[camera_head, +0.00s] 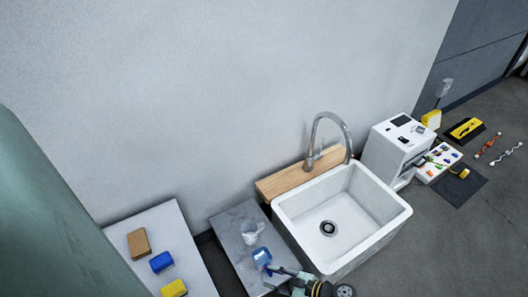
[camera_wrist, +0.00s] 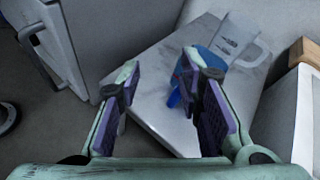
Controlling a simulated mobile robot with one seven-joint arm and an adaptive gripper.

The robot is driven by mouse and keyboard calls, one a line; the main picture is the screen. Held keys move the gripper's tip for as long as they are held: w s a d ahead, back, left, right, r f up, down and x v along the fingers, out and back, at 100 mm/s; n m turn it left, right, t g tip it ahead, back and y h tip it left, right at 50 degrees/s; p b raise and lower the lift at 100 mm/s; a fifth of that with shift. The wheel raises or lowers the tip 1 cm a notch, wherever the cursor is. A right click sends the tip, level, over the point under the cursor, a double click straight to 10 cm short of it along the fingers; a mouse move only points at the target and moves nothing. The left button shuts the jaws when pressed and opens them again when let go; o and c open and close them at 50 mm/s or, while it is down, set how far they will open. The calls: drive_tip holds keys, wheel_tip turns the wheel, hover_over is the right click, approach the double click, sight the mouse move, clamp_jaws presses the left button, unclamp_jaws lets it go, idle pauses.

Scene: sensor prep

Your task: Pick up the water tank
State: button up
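A blue container (camera_head: 262,257), which looks like the water tank, sits on the grey marble-look side table (camera_head: 228,222). In the wrist view, the blue container (camera_wrist: 174,98) is partly hidden behind my right-hand finger. My gripper (camera_wrist: 160,64) is open over the table, with bare tabletop between its fingers; the container is close to the right-hand finger, and I cannot tell whether they touch. In the head view, my gripper (camera_head: 283,274) is just right of the container. A clear jug with a handle (camera_head: 250,233) stands just behind it, also in the wrist view (camera_wrist: 236,42).
A white sink (camera_head: 342,262) with a tap (camera_head: 318,135) stands to the right, close to my arm. A white counter (camera_head: 165,232) at left holds brown, blue and yellow blocks. A white machine (camera_head: 393,148) stands beyond the sink. The wall is behind the tables.

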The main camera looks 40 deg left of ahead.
drive_tip(key=w+d+m, duration=0.3)
drive_tip(key=w+d, duration=0.1)
drive_tip(key=d, duration=0.4)
drive_tip(key=x, duration=0.6)
drive_tip(key=p+x, duration=0.1)
drive_tip(key=x, duration=0.3)
drive_tip(key=shift+w, duration=0.4)
drive_tip(key=shift+c, duration=0.2)
clamp_jaws()
